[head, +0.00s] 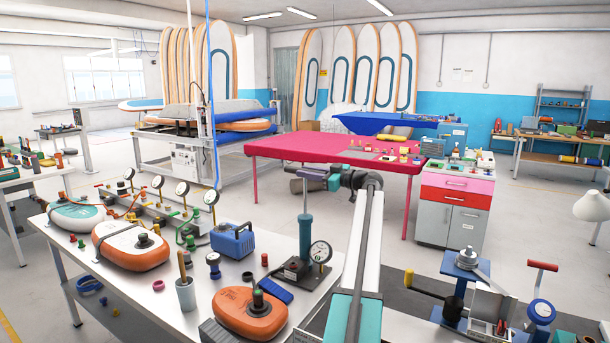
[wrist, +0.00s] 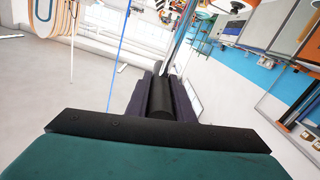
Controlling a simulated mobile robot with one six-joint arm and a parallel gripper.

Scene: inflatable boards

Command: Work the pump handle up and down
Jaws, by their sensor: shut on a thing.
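The pump stands upright on the white bench, with a blue-teal barrel (head: 306,236), a dark base and a round gauge (head: 320,251) beside it. Its thin metal rod rises from the barrel to a dark handle (head: 296,186), well above the barrel top. My gripper (head: 312,178) reaches in from the right at the handle and partly hides it. In the wrist view, the black handle (wrist: 160,100) lies between the two dark fingers of my gripper (wrist: 161,84), which are shut on it. The metal rod (wrist: 183,38) also shows there.
An orange inflatable board piece (head: 250,312), a blue pump box (head: 232,241) and a grey cup (head: 185,294) stand left of the pump on the bench. A blue pad (head: 275,289) lies near its base. A pink table (head: 320,150) stands behind.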

